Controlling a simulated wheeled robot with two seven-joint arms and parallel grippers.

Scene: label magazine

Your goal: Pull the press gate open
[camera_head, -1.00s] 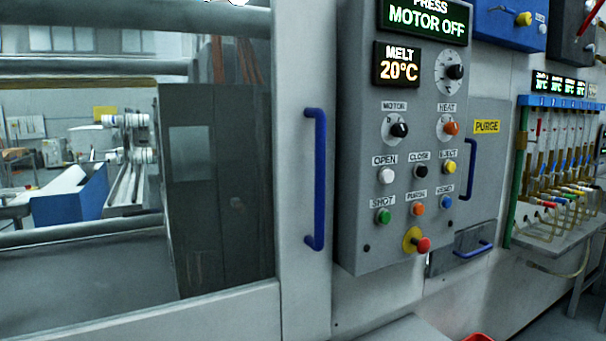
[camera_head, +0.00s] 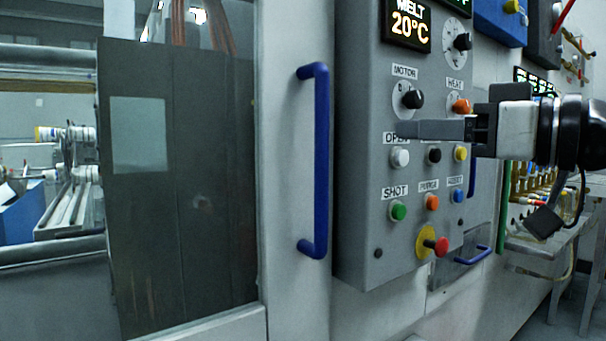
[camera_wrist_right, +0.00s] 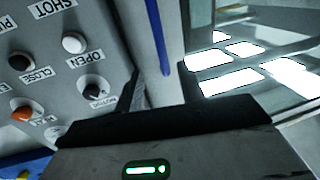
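The press gate (camera_head: 285,170) is a pale framed door with a window, and it looks closed. Its vertical blue handle (camera_head: 321,160) stands on the frame, left of the control panel; it also shows in the right wrist view (camera_wrist_right: 156,35). My right gripper (camera_head: 400,130) comes in from the right, in front of the panel, its fingers pointing left toward the handle but apart from it. In the right wrist view its two dark fingers (camera_wrist_right: 162,85) are spread with nothing between them, and the handle lies beyond the gap. My left gripper is out of view.
The grey control panel (camera_head: 375,240) with knobs, buttons and a red stop button (camera_head: 441,246) juts out just right of the handle. A smaller blue handle (camera_head: 473,256) is low on the right. Space in front of the gate window looks clear.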

